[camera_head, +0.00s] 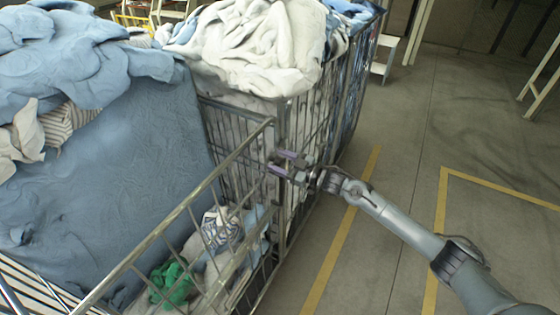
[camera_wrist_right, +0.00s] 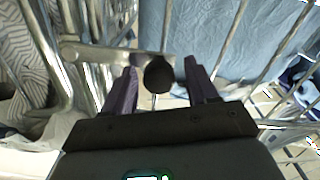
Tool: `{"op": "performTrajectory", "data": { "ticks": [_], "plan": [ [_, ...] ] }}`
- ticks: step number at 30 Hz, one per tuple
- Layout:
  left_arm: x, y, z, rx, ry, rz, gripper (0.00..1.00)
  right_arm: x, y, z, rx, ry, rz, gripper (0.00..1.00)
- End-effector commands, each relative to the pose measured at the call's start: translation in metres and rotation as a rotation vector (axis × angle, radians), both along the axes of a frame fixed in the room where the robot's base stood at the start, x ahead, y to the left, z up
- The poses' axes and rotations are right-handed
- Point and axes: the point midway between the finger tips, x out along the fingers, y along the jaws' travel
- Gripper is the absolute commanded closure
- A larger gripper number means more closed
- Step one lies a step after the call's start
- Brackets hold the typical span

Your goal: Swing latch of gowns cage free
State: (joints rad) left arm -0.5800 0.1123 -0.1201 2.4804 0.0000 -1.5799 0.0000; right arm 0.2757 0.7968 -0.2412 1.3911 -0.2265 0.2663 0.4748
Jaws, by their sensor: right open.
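My right gripper (camera_head: 281,162) is at the upper corner of the near metal cage (camera_head: 178,211), beside its post. It is open, with two purple fingers apart. In the right wrist view, my right gripper (camera_wrist_right: 160,74) has a dark round knob (camera_wrist_right: 158,75) between its fingers, with space visible on both sides. The knob is at the end of a grey metal latch bar (camera_wrist_right: 112,53) that comes from the left and lies roughly level. In the head view the latch is too small to make out. I cannot tell which cage is labelled for gowns. My left gripper is not in view.
White linen (camera_head: 250,45) is heaped in the cage behind. The grey floor (camera_head: 400,120) with yellow lines (camera_head: 345,225) is open to the right.

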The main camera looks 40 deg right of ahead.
Motion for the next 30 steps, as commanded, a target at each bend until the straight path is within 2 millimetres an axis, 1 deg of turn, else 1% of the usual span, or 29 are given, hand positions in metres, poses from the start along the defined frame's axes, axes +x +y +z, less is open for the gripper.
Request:
{"op": "performTrajectory", "data": {
  "ticks": [9, 17, 18, 20, 21, 30],
  "plan": [
    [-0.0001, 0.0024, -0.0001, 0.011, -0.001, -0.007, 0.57, 0.0013, 0.0004, 0.0003, -0.001, 0.0, 0.0, 0.42],
    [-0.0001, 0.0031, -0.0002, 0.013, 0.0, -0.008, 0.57, 0.0012, 0.0005, 0.0003, -0.001, 0.0, 0.0, 0.82],
    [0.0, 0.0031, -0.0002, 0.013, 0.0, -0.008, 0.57, 0.0012, 0.0005, 0.0003, -0.001, -0.001, 0.0, 0.88],
    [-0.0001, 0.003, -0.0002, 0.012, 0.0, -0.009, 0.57, 0.0012, 0.0006, 0.0004, -0.001, -0.001, 0.0, 0.97],
    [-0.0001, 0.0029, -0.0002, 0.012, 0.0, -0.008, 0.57, 0.0011, 0.0007, 0.0003, -0.001, -0.001, 0.001, 1.0],
    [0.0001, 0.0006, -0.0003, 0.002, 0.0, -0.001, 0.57, 0.0035, 0.0043, 0.0021, 0.008, 0.0, 0.006, 1.0]
  ]
}}
